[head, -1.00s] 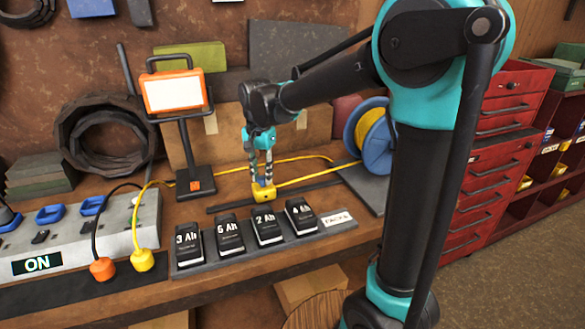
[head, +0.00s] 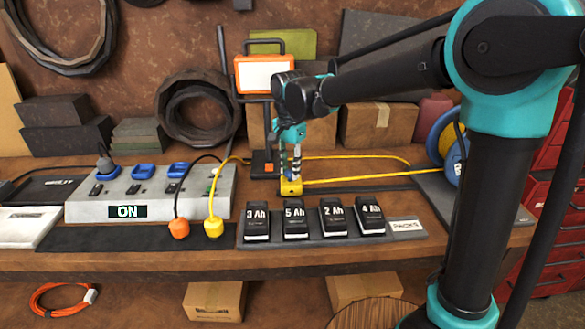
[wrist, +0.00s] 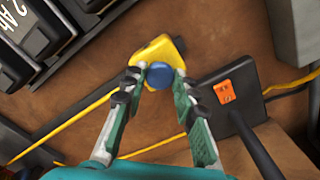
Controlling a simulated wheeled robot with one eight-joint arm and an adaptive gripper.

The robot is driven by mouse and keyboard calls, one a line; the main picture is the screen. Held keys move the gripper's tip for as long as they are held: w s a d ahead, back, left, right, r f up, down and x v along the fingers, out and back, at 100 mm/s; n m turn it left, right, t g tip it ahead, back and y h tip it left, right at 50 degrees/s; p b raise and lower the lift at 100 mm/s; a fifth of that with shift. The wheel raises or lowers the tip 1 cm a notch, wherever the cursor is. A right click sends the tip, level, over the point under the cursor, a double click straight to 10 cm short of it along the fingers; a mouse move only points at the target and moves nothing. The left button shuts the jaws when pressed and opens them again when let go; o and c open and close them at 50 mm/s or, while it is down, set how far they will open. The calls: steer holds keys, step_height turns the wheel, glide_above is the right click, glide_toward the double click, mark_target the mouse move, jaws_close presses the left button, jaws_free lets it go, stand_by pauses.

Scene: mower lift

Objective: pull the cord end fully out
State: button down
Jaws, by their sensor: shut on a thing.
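My gripper (head: 290,180) is shut on the yellow cord end (head: 291,188), a blocky yellow piece, low over the bench behind the 5 Ah pack. In the wrist view the cord end (wrist: 152,50) shows a round blue part between my fingertips (wrist: 160,85). A yellow cord (head: 360,178) runs from the cord end rightward to the blue reel (head: 440,135), which my arm partly hides. The cord looks fairly straight. A second yellow strand (head: 350,157) runs behind it. Whether the cord end touches the bench I cannot tell.
The work lamp (head: 265,75) stands just left behind my gripper, its base (wrist: 228,100) close by. Several battery packs (head: 295,220) sit in front. Left are a power strip (head: 140,200) reading ON, an orange plug (head: 179,228) and a yellow plug (head: 213,227).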

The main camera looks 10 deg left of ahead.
mark_target(288, 172)
steer(key=shift+a, duration=0.25)
steer(key=c, duration=1.2)
jaws_free()
steer(key=shift+s, duration=0.1)
step_height(288, 172, up, 12)
